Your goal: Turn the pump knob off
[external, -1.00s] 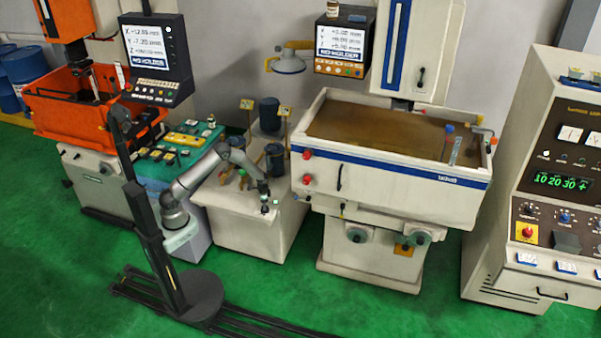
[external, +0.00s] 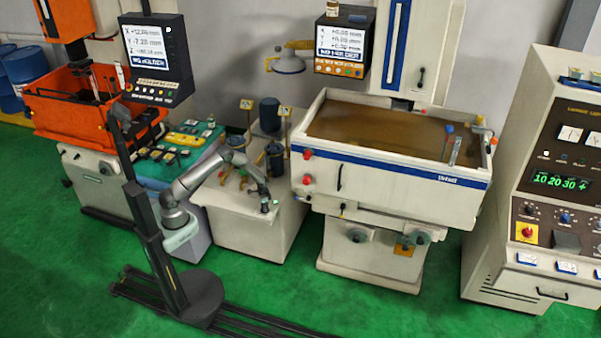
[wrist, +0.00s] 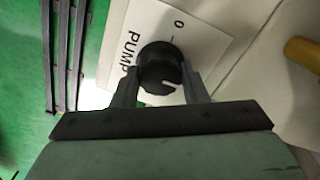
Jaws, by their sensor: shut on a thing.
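The pump knob (wrist: 160,68) is a round black knob with a pale pointer notch, on a white plate (wrist: 205,22) lettered "PUMP" and "0". In the wrist view my gripper (wrist: 162,82) has one finger on each side of the knob and is shut on it. The notch points toward the lower right of that view, away from the "0" mark at the top. In the external view my gripper (external: 265,204) is at the front of the white pump cabinet (external: 245,228). The knob is too small to make out there.
Pump cylinders (external: 269,115) and pipes stand on top of the cabinet, behind my arm. The white machine tank (external: 390,172) is close on the right. A teal bench (external: 180,150) with small parts is on the left. The green floor in front is open apart from my rail.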

